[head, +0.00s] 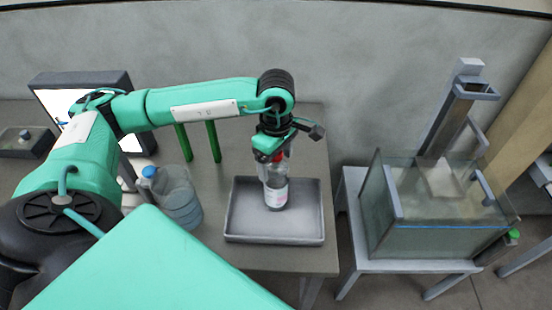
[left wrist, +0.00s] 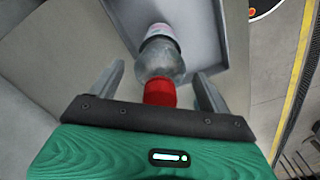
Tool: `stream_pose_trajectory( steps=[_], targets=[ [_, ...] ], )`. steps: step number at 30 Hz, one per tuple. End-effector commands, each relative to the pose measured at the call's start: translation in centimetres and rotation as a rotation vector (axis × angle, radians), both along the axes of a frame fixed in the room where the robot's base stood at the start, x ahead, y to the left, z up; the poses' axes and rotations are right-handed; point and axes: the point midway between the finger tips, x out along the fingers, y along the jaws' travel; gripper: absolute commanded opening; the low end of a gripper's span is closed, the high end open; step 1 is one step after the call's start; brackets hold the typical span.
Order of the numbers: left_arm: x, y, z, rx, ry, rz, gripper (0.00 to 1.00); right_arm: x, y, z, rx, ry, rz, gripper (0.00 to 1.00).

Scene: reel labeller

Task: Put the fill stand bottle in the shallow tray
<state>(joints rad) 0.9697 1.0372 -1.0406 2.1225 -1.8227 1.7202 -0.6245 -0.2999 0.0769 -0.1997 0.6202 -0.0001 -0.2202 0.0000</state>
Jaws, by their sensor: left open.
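The bottle (head: 276,191) is clear with a red cap and a pale label. In the head view it stands upright in the shallow grey tray (head: 236,233), near the tray's middle. In the left wrist view the bottle (left wrist: 160,57) shows with its red cap between the fingers, and the tray (left wrist: 212,48) lies beneath it. My left gripper (head: 270,156) is above the tray at the bottle's top. Its fingers (left wrist: 160,90) are apart, one on each side of the cap, with gaps visible. My right gripper is not in view.
A large blue-capped jug (head: 178,200) stands on the table left of the tray. Green posts (head: 213,141) rise behind it. A monitor (head: 85,82) stands at the back left. A glass water tank (head: 430,243) sits on a separate stand to the right, across a gap.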

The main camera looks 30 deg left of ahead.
Motion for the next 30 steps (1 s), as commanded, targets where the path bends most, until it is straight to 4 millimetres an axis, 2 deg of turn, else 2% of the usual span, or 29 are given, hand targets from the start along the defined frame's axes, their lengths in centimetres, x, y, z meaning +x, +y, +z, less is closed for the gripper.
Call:
stream_pose_trajectory(
  steps=[1, 4, 12, 18, 23, 30],
  targets=[
    [0.0, 0.0, 0.4, 0.0, -0.001, 0.0, 0.79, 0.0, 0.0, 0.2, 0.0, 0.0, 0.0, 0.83],
    [0.1, 0.0, 1.8, -0.001, -0.005, 0.0, 0.79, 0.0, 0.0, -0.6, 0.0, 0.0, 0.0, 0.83],
    [0.1, 0.0, 7.8, -0.001, -0.006, -0.001, 0.79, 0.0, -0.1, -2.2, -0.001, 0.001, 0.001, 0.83],
    [0.1, -0.1, 10.9, -0.001, -0.003, 0.0, 0.79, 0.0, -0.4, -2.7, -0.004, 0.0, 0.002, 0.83],
    [0.0, 0.0, 12.0, 0.0, -0.001, 0.0, 0.79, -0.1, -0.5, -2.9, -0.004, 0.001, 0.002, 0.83],
    [0.0, 0.0, 12.2, 0.0, 0.0, 0.0, 0.79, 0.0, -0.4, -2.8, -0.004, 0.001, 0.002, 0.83]
  ],
)
